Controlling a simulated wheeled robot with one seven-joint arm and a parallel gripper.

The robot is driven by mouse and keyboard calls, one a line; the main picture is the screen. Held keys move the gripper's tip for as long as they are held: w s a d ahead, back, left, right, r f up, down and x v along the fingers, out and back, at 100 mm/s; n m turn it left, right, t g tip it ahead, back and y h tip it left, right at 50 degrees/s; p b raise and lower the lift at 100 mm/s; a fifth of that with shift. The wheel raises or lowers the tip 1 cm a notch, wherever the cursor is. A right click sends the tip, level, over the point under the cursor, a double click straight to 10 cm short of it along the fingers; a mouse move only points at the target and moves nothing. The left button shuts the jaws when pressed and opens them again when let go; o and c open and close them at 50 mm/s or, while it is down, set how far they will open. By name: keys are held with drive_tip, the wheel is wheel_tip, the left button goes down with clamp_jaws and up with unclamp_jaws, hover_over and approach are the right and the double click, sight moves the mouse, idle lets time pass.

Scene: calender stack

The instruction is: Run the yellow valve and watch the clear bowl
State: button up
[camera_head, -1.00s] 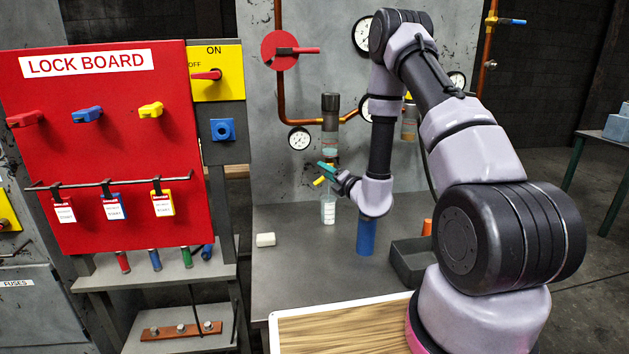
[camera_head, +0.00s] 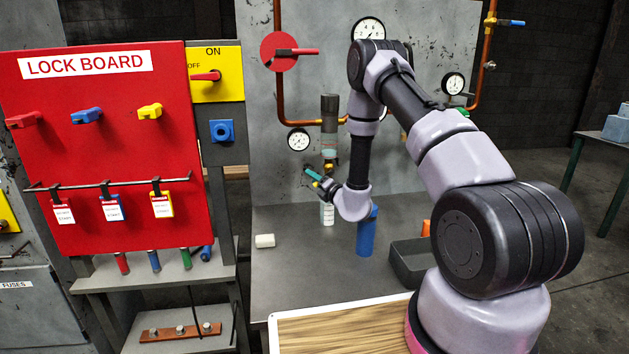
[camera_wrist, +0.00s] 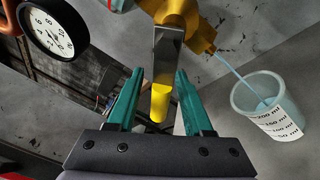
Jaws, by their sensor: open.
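The yellow valve (camera_wrist: 178,14) is at the top of the wrist view. Its grey lever with a yellow end (camera_wrist: 158,104) lies between the teal fingers of my gripper (camera_wrist: 158,76). The fingers are open, one on each side, with gaps visible. A thin pale-blue stream runs from the valve's spout into the clear bowl (camera_wrist: 240,98), which carries a white scale marked in ml. The liquid level inside is hard to read. In the head view my gripper (camera_head: 315,178) is at the valve, just above the clear bowl (camera_head: 327,214), which is partly hidden.
A blue cylinder (camera_head: 366,238) stands right of the bowl, close under my wrist. A dark open bin (camera_head: 412,270) is farther right, and a small white cylinder (camera_head: 264,241) lies left. A gauge (camera_wrist: 52,28) is near the fingers. The red lock board (camera_head: 150,140) stands left.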

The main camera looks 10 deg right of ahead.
clamp_jaws()
idle(1.3)
